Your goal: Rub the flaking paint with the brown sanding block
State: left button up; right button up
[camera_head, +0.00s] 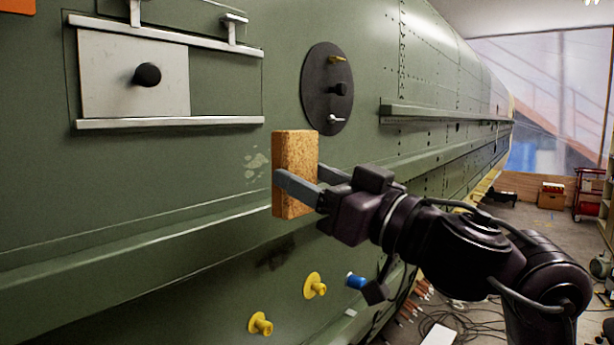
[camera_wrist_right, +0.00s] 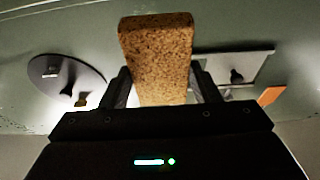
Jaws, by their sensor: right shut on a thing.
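My right gripper (camera_head: 308,183) is shut on the brown sanding block (camera_head: 293,150) and holds it upright, close to the green fuselage side. The block also shows between the fingers in the right wrist view (camera_wrist_right: 158,55). The flaking paint (camera_head: 256,163) is a small cluster of pale patches on the green skin, just left of the block in the head view. The block may hide part of it. I cannot tell whether the block touches the skin. My left gripper is not in view.
A round dark plate (camera_head: 328,75) with small fittings sits right of the block. A pale square panel (camera_head: 112,80) with a black knob sits between rails at upper left. Yellow fittings (camera_head: 315,285) and a blue one (camera_head: 356,281) stick out below. A ledge runs along the skin.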

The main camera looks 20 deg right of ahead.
jog(key=shift+w+a, duration=0.1)
jog(key=shift+w, duration=0.05)
jog(key=w+a, duration=0.3)
jog(key=w, duration=0.2)
jog(key=shift+w+a, duration=0.3)
jog(key=shift+a, duration=0.05)
dwell(0.3)
jog(key=shift+w+a, duration=0.55)
jog(key=shift+w, duration=0.25)
dwell(0.7)
jog(key=shift+w+d+p, duration=0.3)
jog(key=shift+w+d, duration=0.2)
jog(key=shift+d, duration=0.35)
jog(key=shift+w+d+p, duration=0.3)
jog(key=shift+w+d, duration=0.15)
jog(key=shift+d, duration=0.35)
jog(key=shift+s+a+p, duration=0.5)
jog(key=shift+a+p, duration=0.1)
jog(key=shift+a, duration=0.25)
jog(key=shift+s+a+p, duration=0.5)
jog(key=shift+a+p, duration=0.1)
jog(key=shift+a, duration=0.25)
jog(key=shift+f, duration=0.1)
